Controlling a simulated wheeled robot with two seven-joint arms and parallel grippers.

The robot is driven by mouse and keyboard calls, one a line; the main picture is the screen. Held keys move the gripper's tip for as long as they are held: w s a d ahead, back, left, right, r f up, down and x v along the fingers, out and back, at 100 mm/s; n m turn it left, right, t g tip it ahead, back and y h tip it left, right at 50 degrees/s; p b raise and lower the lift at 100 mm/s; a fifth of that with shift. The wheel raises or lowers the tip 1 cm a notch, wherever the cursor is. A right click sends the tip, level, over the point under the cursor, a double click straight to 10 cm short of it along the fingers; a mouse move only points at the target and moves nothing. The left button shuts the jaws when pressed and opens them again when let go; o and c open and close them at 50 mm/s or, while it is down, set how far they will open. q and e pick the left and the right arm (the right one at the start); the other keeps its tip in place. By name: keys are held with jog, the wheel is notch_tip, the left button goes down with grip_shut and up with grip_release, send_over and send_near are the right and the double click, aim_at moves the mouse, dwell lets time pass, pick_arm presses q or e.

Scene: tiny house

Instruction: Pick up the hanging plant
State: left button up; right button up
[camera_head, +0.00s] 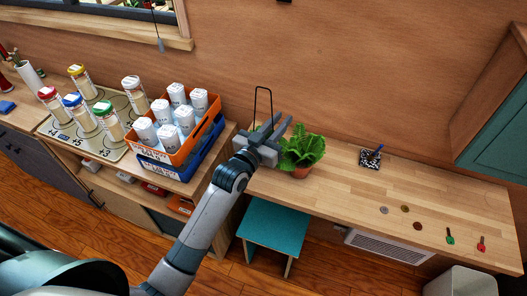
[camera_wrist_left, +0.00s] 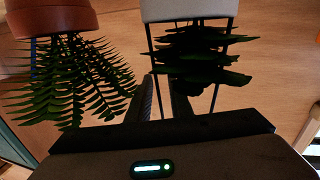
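The hanging plant stands on the wooden counter. In the head view its thin black wire hanger (camera_head: 263,91) rises behind my left gripper (camera_head: 286,127), which hides most of its pot and leaves. In the left wrist view its white pot (camera_wrist_left: 190,9) and dark leaves (camera_wrist_left: 198,52) show upside down. My left gripper (camera_wrist_left: 161,98) is open, its fingers apart on either side of one wire of the hanger. Whether they touch the wire cannot be told. My right gripper is in neither view.
A fern (camera_head: 303,149) in a terracotta pot (camera_head: 302,171) stands close right of the gripper. An orange crate (camera_head: 181,157) of white bottles is to the left. The counter's right part is mostly clear, with a small patterned pot (camera_head: 370,159), coins and keys. A teal stool (camera_head: 272,226) is below.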

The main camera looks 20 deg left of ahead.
pick_arm(q)
grip_shut()
jog(key=shift+r, duration=0.1)
dwell(1.2)
jog(key=shift+r, duration=0.15)
jog(key=s+d+r+b, duration=0.3)
jog(key=s+d+r, duration=0.4)
jog(key=r, duration=0.3)
jog(key=shift+s+d+r, duration=0.35)
jog(key=shift+s+d, duration=0.05)
jog(key=shift+d, duration=0.45)
jog(key=shift+w+r, duration=0.1)
dwell(1.6)
